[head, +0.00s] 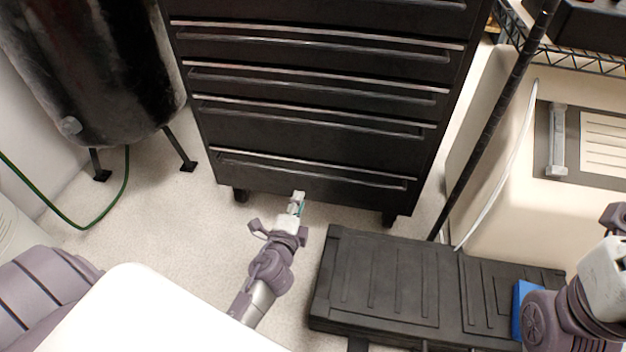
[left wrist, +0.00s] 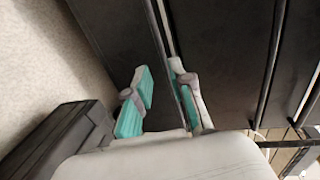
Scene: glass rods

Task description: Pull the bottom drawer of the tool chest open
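The black tool chest (head: 318,130) stands at the top centre with several drawers stacked. Its bottom drawer (head: 300,177) looks shut, with a long horizontal handle bar (head: 310,172) across its front. My left gripper (head: 297,205) is just below that bar in the head view, left of its middle. In the left wrist view my left gripper (left wrist: 162,97) is open, its teal-padded fingers apart. A bar (left wrist: 161,45) runs between the fingers, close to the right one; I cannot tell whether they touch. My right gripper (head: 612,218) is partly cut off at the right edge.
A black ridged case (head: 400,290) lies on the floor right of my left arm. A dark tank (head: 95,70) on legs stands at left, with a green hose (head: 115,195). A black pole (head: 490,130) leans right of the chest.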

